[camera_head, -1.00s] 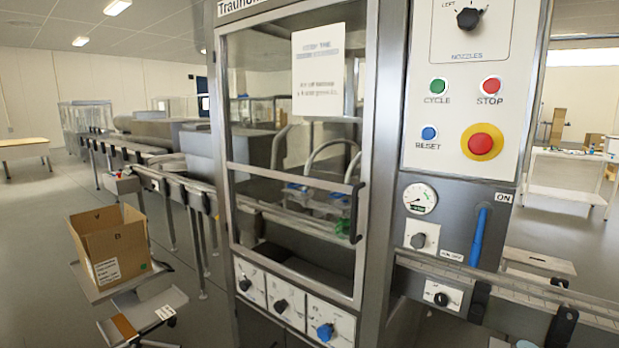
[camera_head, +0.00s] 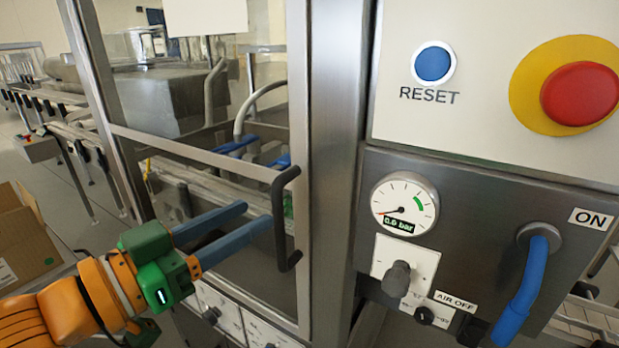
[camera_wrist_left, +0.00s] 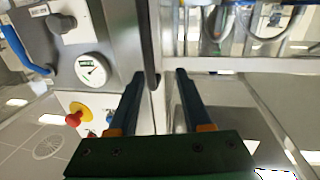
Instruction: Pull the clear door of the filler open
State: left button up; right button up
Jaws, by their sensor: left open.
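The clear door (camera_head: 200,150) of the filler has a metal frame and looks shut. Its dark bar handle (camera_head: 283,225) is upright on the right side of the frame. My left gripper (camera_head: 257,217) is open, with two blue fingers pointing at the handle from the left. In the left wrist view the handle (camera_wrist_left: 149,45) runs down into the gap between the open fingertips (camera_wrist_left: 160,74), nearer the left one. I cannot tell whether either finger touches it. My right gripper is in neither view.
Right of the door is a panel with a blue reset button (camera_head: 433,63), a red stop button (camera_head: 580,93), a pressure gauge (camera_head: 404,204) and a blue lever (camera_head: 525,285). A cardboard box (camera_head: 30,240) stands at the left. Knobs (camera_head: 211,315) sit below the door.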

aim_at(273, 206)
pick_arm(q)
jog(key=d, duration=0.1)
jog(key=d+r+p, duration=0.1)
jog(key=d+p, duration=0.1)
jog(key=shift+w+d+r, duration=0.15)
jog(key=shift+w+r, duration=0.05)
jog(key=shift+w, duration=0.05)
jog(key=shift+f+p+x, duration=0.15)
jog(key=shift+p+x, duration=0.05)
jog(key=shift+x, duration=0.4)
jog(key=shift+f+p+x, duration=0.15)
jog(key=shift+x, duration=0.45)
jog(key=shift+w+f, duration=0.1)
jog(key=shift+w, duration=0.2)
jog(key=shift+s, duration=0.25)
grip_shut()
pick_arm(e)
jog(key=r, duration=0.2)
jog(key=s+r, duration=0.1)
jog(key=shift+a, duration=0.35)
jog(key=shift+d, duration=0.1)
